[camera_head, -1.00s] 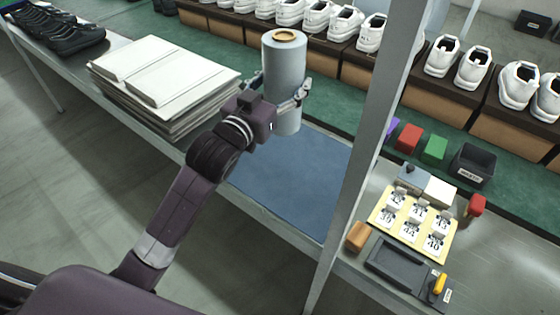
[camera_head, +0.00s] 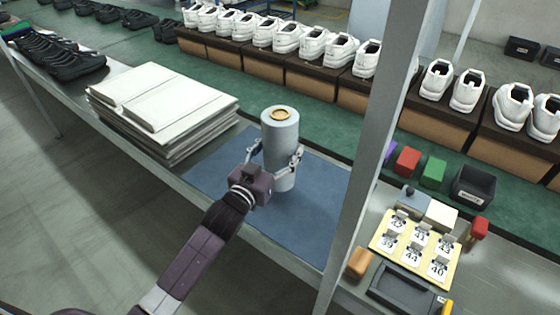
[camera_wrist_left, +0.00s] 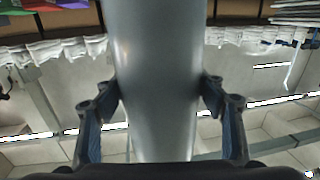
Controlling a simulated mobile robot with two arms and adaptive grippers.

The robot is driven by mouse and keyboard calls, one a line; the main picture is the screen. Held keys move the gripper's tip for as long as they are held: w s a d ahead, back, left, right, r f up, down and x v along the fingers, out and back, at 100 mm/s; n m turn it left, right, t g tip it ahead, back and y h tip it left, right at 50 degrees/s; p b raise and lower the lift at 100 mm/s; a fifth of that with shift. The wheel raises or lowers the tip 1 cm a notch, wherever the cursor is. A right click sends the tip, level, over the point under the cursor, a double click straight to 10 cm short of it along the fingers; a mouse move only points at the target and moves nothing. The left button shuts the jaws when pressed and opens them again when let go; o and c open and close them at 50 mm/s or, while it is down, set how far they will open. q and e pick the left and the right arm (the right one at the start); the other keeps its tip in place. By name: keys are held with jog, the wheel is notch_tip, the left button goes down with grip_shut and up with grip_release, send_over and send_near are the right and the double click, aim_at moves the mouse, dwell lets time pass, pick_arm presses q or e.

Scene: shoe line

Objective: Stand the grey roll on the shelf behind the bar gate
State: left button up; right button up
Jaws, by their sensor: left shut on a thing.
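The grey roll (camera_head: 281,138) is an upright pale grey cylinder with a tan ring at its top. My left gripper (camera_head: 277,153) is shut on it at its middle, one finger on each side. The roll's lower end shows against the blue mat (camera_head: 225,180); I cannot tell whether it touches. In the left wrist view the roll (camera_wrist_left: 158,75) fills the middle between the two fingers. A grey upright post (camera_head: 372,150) stands right of the roll; I cannot tell whether it belongs to the bar gate. No shelf behind a gate is identifiable. My right gripper is not in view.
A stack of white folders (camera_head: 165,95) lies left of the mat. Behind, white shoes stand on boxes (camera_head: 365,100) along a green belt (camera_head: 330,130). Right of the post are coloured blocks, a dark bin (camera_head: 473,184) and a yellow board of number tags (camera_head: 376,243).

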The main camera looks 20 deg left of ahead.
pick_arm(q)
jog(key=shift+f, duration=2.05)
jog(key=shift+f, duration=0.15)
jog(key=o, duration=1.4)
jog(key=shift+f, duration=0.15)
jog(key=shift+c, duration=0.2)
jog(key=o, duration=0.3)
